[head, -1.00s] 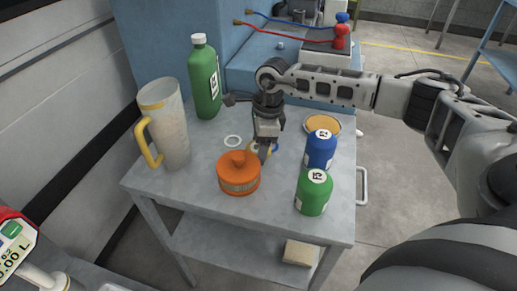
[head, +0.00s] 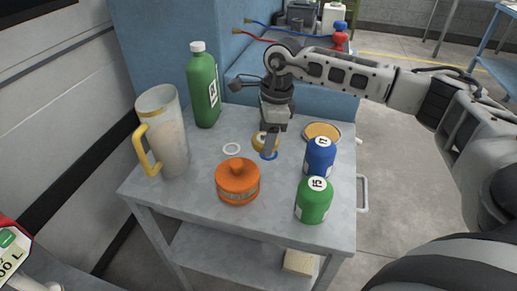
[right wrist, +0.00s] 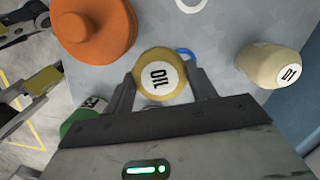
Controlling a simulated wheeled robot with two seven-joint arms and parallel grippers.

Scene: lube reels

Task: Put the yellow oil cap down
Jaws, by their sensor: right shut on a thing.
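The yellow oil cap (head: 260,140) is a short round piece, partly hidden by my right gripper (head: 268,150) in the head view. In the right wrist view the cap (right wrist: 160,75) shows its white top with dark lettering between the two fingers of my right gripper (right wrist: 162,95), which is shut on it. The cap is over the grey table (head: 195,205), behind the orange filter (head: 238,182). A blue ring (head: 268,156) lies close by, partly covered. I cannot tell whether the cap touches the table.
A blue can (head: 319,160) and a green can (head: 314,203) stand to the right. A yellow-topped round dish (head: 322,132) is behind them. A white ring (head: 231,148), a jug with a yellow handle (head: 170,140) and a tall green bottle (head: 203,90) are to the left.

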